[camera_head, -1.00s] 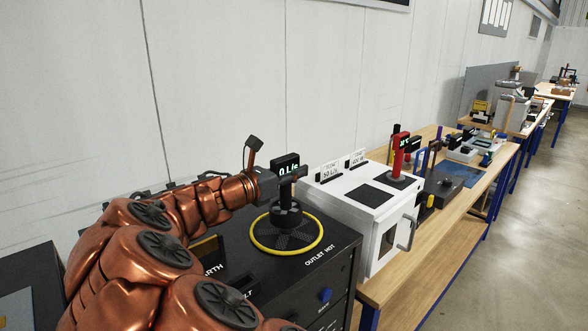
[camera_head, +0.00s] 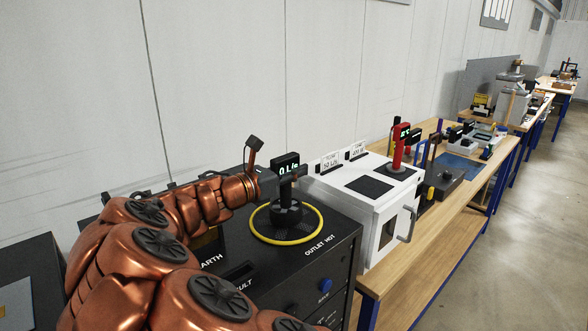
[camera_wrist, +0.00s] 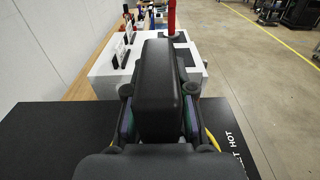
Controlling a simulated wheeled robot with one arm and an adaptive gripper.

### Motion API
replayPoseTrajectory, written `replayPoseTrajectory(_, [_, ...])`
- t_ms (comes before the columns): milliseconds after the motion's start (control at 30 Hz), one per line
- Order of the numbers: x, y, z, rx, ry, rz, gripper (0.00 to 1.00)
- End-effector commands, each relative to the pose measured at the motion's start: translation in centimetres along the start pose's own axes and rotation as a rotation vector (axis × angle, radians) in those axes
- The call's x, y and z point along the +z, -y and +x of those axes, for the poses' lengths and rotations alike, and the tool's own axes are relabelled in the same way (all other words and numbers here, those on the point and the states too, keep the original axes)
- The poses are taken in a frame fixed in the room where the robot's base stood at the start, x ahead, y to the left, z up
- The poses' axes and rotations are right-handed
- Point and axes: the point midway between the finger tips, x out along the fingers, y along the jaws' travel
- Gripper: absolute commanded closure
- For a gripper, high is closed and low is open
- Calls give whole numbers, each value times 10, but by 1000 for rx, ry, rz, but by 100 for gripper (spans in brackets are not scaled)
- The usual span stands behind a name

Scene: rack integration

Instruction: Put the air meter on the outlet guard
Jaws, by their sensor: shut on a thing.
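The air meter (camera_head: 286,208) is a black device with a round base, a stem and a display reading about "0 L/s". My gripper (camera_head: 282,180) is shut on its upper part, below the display. In the wrist view the back of the meter's head (camera_wrist: 160,88) fills the middle, between the fingers (camera_wrist: 158,115). The outlet guard (camera_head: 262,234) is a dark grille with a yellow ring, on top of a black cabinet by the label "OUTLET HOT". The meter is upright over the ring's inside. I cannot tell whether its base touches the grille.
A white box (camera_head: 376,205) with a door handle and two small signs stands right of the black cabinet (camera_head: 300,270). A red-handled device (camera_head: 399,148) stands on it. Further tools line the wooden bench (camera_head: 437,235) behind. A wall runs along the left.

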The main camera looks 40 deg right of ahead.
Motion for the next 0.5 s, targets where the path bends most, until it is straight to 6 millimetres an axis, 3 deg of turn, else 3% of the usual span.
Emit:
replayPoseTrajectory(267, [-4,0,0,0,1,-1,100])
replayPoseTrajectory(300, [-4,0,0,0,1,0,74])
replayPoseTrajectory(500, [-4,0,0,0,1,0,53])
